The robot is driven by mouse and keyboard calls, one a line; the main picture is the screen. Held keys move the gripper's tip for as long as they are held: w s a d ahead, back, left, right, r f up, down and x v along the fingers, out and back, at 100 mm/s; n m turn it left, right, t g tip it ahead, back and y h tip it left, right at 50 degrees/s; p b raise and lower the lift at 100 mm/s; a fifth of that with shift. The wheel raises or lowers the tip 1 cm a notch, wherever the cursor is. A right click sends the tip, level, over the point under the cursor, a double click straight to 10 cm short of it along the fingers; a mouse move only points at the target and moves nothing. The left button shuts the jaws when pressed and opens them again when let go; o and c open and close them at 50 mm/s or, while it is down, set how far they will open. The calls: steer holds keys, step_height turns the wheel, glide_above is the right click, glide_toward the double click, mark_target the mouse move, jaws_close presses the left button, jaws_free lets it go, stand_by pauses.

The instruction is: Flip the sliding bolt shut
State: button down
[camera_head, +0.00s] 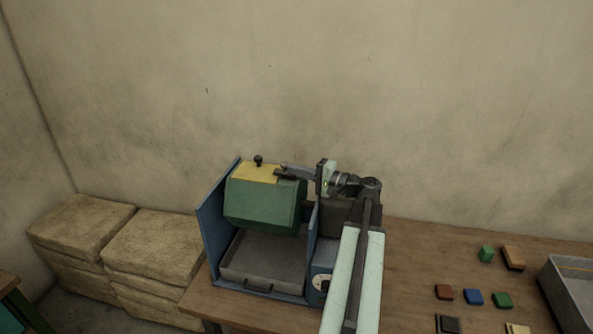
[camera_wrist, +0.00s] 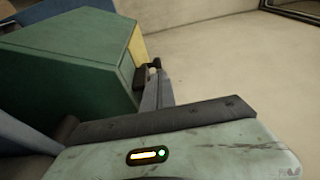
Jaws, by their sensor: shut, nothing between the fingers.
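A green faceted drum (camera_head: 262,205) with a yellow hatch (camera_head: 252,174) on top hangs in a blue frame (camera_head: 211,225). A small black knob (camera_head: 258,160) stands up on the hatch; I cannot tell whether it is part of the sliding bolt. My gripper (camera_head: 282,171) is shut and empty at the hatch's right edge, reaching in from the right. The wrist view shows the drum (camera_wrist: 70,65), a strip of the yellow hatch (camera_wrist: 137,46) and my gripper (camera_wrist: 153,74) beside the hatch edge. Whether the fingertips touch it is unclear. The bolt's position is not readable.
A grey tray (camera_head: 262,262) sits under the drum. Several small coloured blocks, including a blue one (camera_head: 473,297), lie on the wooden table (camera_head: 420,265) to the right. A grey bin (camera_head: 570,290) stands at the right edge. Stacked sacks (camera_head: 150,245) are at left.

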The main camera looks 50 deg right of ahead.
steer(key=v, duration=1.3)
steer(key=shift+s+d, duration=0.15)
steer(key=shift+s, duration=0.15)
